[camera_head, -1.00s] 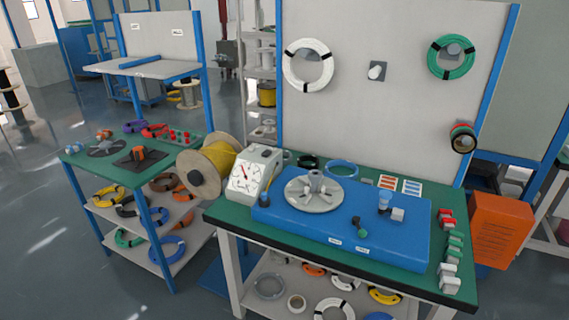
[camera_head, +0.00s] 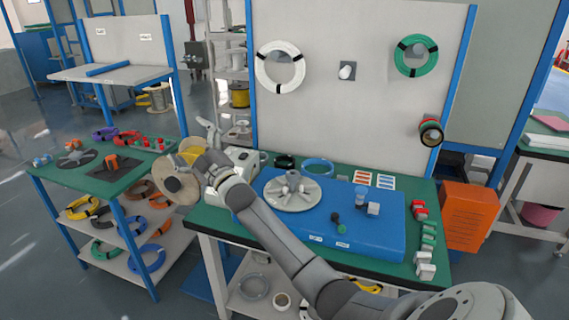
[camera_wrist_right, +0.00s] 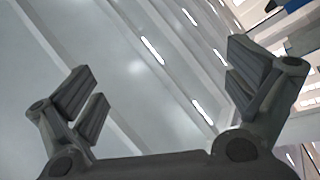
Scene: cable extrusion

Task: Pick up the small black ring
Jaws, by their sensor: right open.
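The small black ring (camera_head: 284,161) lies at the back of the green-topped table (camera_head: 213,219), left of a blue ring (camera_head: 318,168). My right gripper (camera_head: 197,140) is raised left of the black ring, in front of the yellow cable spool and beside the white dial device, apart from the ring. In the right wrist view its two fingers (camera_wrist_right: 168,92) are spread wide with nothing between them, and the camera faces the ceiling. My left gripper is not in view.
A blue platform (camera_head: 385,236) with a grey round fixture (camera_head: 292,192) covers the middle of the table. A white dial device (camera_head: 240,158) stands left of the ring, partly behind my arm. A tall board (camera_head: 350,120) rises behind the table. Small red, green and white blocks line the right edge.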

